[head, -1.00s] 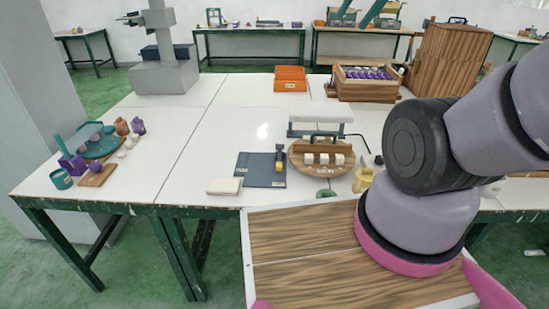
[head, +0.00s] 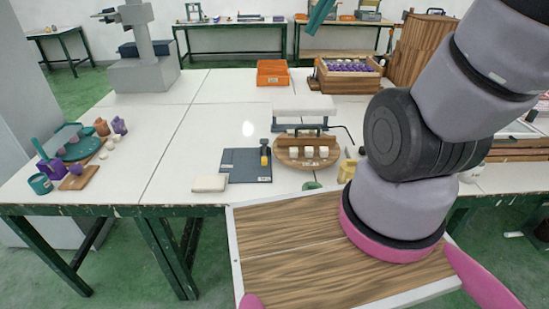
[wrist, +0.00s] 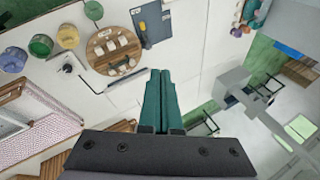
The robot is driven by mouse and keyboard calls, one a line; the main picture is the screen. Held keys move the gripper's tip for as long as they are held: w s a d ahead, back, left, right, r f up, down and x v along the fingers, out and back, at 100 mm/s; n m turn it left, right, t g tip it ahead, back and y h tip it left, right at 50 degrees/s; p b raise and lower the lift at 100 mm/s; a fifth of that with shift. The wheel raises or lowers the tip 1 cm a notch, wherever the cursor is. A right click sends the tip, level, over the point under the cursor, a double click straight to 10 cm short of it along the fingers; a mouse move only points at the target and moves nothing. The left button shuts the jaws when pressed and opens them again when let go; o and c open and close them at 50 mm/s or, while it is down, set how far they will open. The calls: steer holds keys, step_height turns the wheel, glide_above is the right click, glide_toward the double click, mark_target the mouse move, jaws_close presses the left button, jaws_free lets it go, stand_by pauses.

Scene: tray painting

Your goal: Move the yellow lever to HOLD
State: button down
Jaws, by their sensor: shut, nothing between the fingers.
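The yellow lever (head: 264,158) is a small yellow piece with a dark upper part, near the right edge of a dark grey plate (head: 240,166) on the white table. The plate also shows at the top of the wrist view (wrist: 157,28), with the yellow spot (wrist: 142,26) near its edge. Small pale labels on the plate are too small to read, so I cannot tell which marking the lever stands at. My gripper's teal fingers (wrist: 160,72) are shut and empty, above the table and apart from the lever. In the head view the fingers (head: 312,28) hang in at the top.
A round wooden board (head: 290,160) with white cubes and a white roller (head: 303,113) stand right beside the plate. An orange bin (head: 272,74) and wooden crate (head: 346,82) stand behind. The table's left middle is clear.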

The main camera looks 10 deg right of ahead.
steer(key=w+f+m+g+y, duration=0.2)
steer(key=w+f+m, duration=0.2)
steer(key=w+f, duration=0.45)
steer(key=m+g+y, duration=0.1)
steer(key=m+y, duration=0.2)
steer(key=m, duration=0.7)
glide_toward(264, 154)
steer(key=s+d, duration=0.2)
steer(key=s+d+r, duration=0.1)
steer(key=s, duration=0.1)
steer(key=shift+d, duration=0.35)
steer(key=x, duration=1)
steer(key=shift+a, duration=0.1)
